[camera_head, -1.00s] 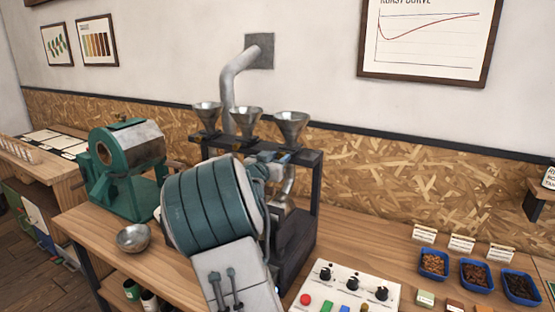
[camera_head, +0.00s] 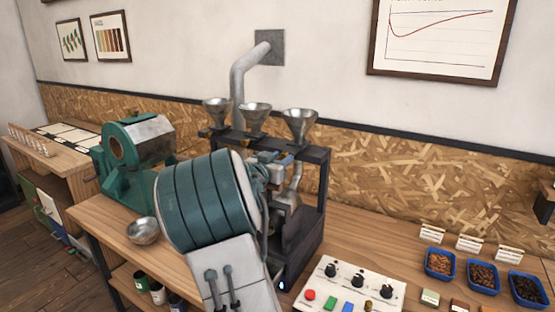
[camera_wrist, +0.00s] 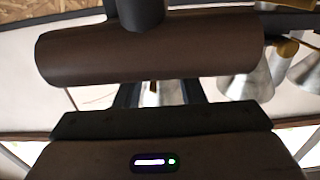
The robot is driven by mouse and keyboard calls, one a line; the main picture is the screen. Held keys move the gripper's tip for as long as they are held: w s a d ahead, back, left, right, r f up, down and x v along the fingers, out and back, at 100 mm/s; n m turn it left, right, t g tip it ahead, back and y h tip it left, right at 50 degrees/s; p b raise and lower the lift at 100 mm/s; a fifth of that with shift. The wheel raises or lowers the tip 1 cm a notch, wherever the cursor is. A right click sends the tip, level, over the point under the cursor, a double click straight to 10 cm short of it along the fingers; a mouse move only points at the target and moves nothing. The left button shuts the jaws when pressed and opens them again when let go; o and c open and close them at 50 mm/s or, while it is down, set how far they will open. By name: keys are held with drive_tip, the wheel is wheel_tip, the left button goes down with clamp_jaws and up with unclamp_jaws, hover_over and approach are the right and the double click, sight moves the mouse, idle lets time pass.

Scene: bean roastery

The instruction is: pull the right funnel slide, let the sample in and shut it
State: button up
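Three metal funnels stand in a row on a dark frame (camera_head: 322,190): the left one (camera_head: 217,108), the middle one (camera_head: 255,116) and the right one (camera_head: 299,122). A small blue part (camera_head: 287,160) shows below the right funnel; I cannot tell whether it is the slide. My gripper (camera_wrist: 158,93) has its dark fingers apart, with their tips hidden behind a thick dark cylinder (camera_wrist: 150,50) in the wrist view. A small pale object shows between them, apparently not held. In the head view my arm covers most of the gripper, close to the frame below the funnels.
A green roaster (camera_head: 135,155) and a metal bowl (camera_head: 143,231) stand at the left. A control panel (camera_head: 350,285) lies right of my arm. Blue bean trays (camera_head: 440,263) sit further right. The counter between the frame and the trays is clear.

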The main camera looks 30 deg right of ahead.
drive_tip(key=shift+o, duration=0.2)
drive_tip(key=shift+a, duration=0.1)
drive_tip(key=b+v, duration=0.1)
drive_tip(key=v, duration=1.2)
drive_tip(key=shift+s+a+b, duration=0.2)
drive_tip(key=shift+a+b, duration=0.1)
drive_tip(key=shift+b, duration=0.05)
idle(0.7)
